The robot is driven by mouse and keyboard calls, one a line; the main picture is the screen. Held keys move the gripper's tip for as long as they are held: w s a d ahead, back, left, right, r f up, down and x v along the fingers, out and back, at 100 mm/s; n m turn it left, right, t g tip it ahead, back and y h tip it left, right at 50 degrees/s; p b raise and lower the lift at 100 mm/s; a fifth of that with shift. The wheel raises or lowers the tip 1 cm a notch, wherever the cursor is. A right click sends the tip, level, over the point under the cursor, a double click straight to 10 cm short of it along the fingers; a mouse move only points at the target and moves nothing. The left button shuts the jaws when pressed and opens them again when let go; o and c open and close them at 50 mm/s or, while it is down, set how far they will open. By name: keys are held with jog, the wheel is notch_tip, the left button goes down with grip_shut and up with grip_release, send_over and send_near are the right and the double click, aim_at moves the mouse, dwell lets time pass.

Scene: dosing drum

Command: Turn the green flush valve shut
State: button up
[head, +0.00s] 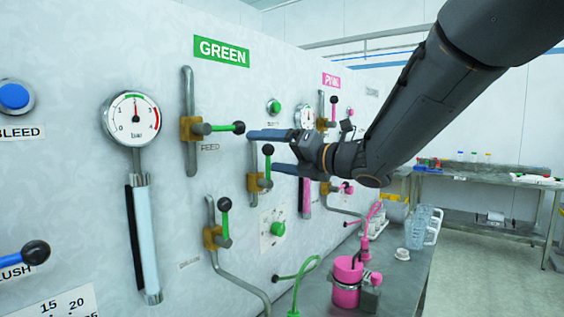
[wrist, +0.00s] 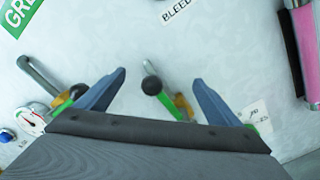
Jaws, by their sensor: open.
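The green panel has three valves with brass bodies, green levers and black knobs. The upper one, marked FEED (head: 222,128), has its lever pointing right. The middle valve (head: 258,182) has its lever upright. The lower valve (head: 216,236) also has its lever upright. I cannot read which of the last two is marked FLUSH. My gripper (head: 268,152) is open at the middle valve, one blue finger above its knob and one below. In the wrist view, its lever (wrist: 166,99) shows between the spread fingers, with clearance on both sides. Contact is not visible.
A pressure gauge (head: 132,118) with a tube is on the left wall. Pink valves are behind my gripper.

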jog(key=shift+w+d+f+b, duration=0.85)
jog(key=shift+w+f+b, duration=0.3)
jog(key=shift+b, duration=0.2)
jog(key=shift+w+d+f+b, duration=0.85)
jog(key=shift+w+f+b, duration=0.2)
jog(key=shift+f+b, duration=0.25)
jog(key=shift+w+d+f+b, duration=0.85)
jog(key=shift+w+f+b, duration=0.25)
jog(key=shift+b, duration=0.3)
jog(key=shift+f+b, duration=1.15)
jog(key=shift+d+f, duration=0.1)
jog(key=shift+f, duration=0.05)
jog(key=shift+w+f+b, duration=0.15)
jog(key=shift+f+b, duration=0.25)
jog(key=shift+b, duration=0.35)
jog(key=shift+s+a+r, duration=0.25)
jog(key=shift+s+r, duration=0.15)
jog(key=shift+r, duration=0.1)
